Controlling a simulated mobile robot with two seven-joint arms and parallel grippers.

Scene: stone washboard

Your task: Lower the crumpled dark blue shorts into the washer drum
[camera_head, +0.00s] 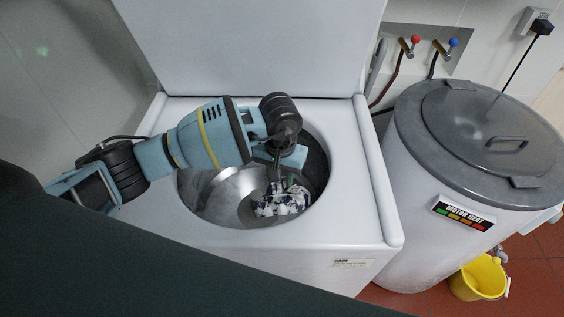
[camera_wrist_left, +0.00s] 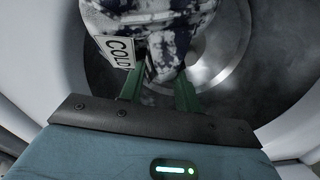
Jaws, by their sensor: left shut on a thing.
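The crumpled shorts (camera_head: 284,201) show as a dark blue and white mottled cloth, low in the round opening of the white washer. My left gripper (camera_head: 285,180) points down into the opening and is shut on them. In the left wrist view the shorts (camera_wrist_left: 150,22) hang beyond the green fingers (camera_wrist_left: 158,88), with a white tag reading "COLD" on them. The metal washer drum (camera_head: 222,192) surrounds them and also shows in the wrist view (camera_wrist_left: 285,55). I cannot tell whether the shorts touch the drum's bottom. My right gripper is not in view.
The washer's raised lid (camera_head: 250,45) stands behind the opening. A grey-lidded drum marked "MOTOR HEAT" (camera_head: 464,213) stands at the right, with a yellow bucket (camera_head: 478,280) below it. Red (camera_head: 415,39) and blue (camera_head: 453,42) taps are on the back wall.

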